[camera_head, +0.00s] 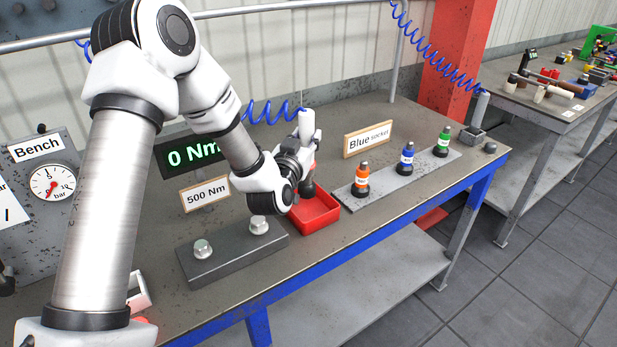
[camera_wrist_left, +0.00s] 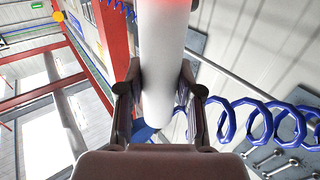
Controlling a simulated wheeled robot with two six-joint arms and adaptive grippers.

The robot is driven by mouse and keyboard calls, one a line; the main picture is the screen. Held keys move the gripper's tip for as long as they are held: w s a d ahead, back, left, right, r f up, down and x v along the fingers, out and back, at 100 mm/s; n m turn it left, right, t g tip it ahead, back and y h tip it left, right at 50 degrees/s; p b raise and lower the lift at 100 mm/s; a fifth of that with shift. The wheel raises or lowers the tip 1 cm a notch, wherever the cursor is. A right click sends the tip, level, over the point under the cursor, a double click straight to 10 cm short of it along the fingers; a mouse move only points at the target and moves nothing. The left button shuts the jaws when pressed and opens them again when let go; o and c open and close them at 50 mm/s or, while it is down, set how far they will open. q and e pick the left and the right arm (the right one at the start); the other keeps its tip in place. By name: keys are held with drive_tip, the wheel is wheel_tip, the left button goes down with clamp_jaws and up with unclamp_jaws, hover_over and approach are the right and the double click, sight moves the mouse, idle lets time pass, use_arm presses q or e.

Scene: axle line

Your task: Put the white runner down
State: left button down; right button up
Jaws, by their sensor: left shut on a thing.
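The white runner (camera_head: 306,124) is upright in my left gripper (camera_head: 296,158), with a blue coiled hose near its top. Its dark lower end reaches down at the back of a red tray (camera_head: 318,212); I cannot tell whether it touches. In the left wrist view the white runner body (camera_wrist_left: 165,60) stands between the two dark fingers of my left gripper (camera_wrist_left: 163,95), which is shut on it. My right gripper is not in view.
A grey block (camera_head: 215,262) with two bolts lies left of the red tray. To its right, a grey plate (camera_head: 405,178) carries orange, blue and green sockets. A "Blue socket" sign (camera_head: 368,138) stands behind. Another tool (camera_head: 480,108) stands in a holder at the right end.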

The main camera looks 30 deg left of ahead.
use_arm(q)
drive_tip(key=f, duration=0.6)
drive_tip(key=shift+w+f+p, duration=0.2)
drive_tip(key=shift+f+p, duration=0.15)
drive_tip(key=shift+p, duration=0.05)
drive_tip(key=shift+w, duration=0.1)
drive_tip(key=shift+f, duration=0.15)
drive_tip(key=c, duration=0.8)
unclamp_jaws()
drive_tip(key=shift+d, duration=0.1)
drive_tip(key=shift+o, duration=0.2)
drive_tip(key=b+v, duration=0.3)
drive_tip(key=v, duration=0.9)
